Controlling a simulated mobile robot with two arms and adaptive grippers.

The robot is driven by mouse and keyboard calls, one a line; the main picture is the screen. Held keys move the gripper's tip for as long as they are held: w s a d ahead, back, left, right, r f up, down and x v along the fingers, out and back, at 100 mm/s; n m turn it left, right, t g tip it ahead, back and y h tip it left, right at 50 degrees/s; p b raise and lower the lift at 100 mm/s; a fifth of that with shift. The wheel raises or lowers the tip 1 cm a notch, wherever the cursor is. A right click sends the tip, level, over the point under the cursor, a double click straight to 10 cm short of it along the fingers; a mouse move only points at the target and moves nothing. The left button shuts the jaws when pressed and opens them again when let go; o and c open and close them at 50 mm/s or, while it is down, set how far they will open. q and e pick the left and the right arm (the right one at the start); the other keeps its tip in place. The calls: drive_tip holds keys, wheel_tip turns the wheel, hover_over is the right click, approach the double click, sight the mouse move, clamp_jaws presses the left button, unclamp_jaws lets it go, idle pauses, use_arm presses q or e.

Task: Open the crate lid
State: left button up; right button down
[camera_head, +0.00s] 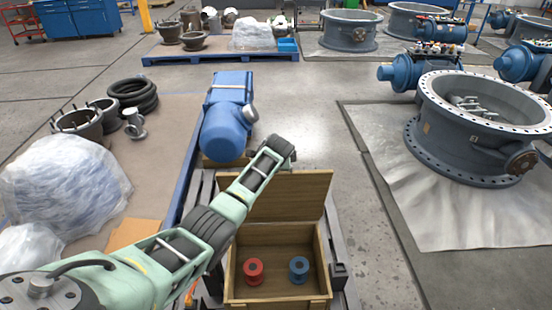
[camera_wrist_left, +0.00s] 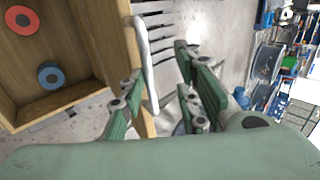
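The wooden crate (camera_head: 234,275) stands at bottom centre of the head view, open at the top. A red spool (camera_head: 253,271) and a blue spool (camera_head: 298,269) stand inside it. The crate's lid (camera_head: 290,195) is raised at the crate's far edge. In the left wrist view the crate is at upper left, with the red spool (camera_wrist_left: 22,19) and blue spool (camera_wrist_left: 51,75). My left gripper (camera_wrist_left: 168,65) is open there, with one finger right beside the lid's outer side; I cannot tell whether they touch. In the head view the gripper's fingers are hidden beyond the arm's end and lid. My right gripper is not in view.
A blue actuator (camera_head: 227,115) lies just beyond the raised lid. Plastic-wrapped goods (camera_head: 62,185) and black rings (camera_head: 133,95) are at left. A large grey valve body (camera_head: 470,125) stands on sheeting at right.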

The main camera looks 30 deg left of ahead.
use_arm(q)
drive_tip(key=v, duration=0.9)
drive_tip(key=shift+w, duration=0.1)
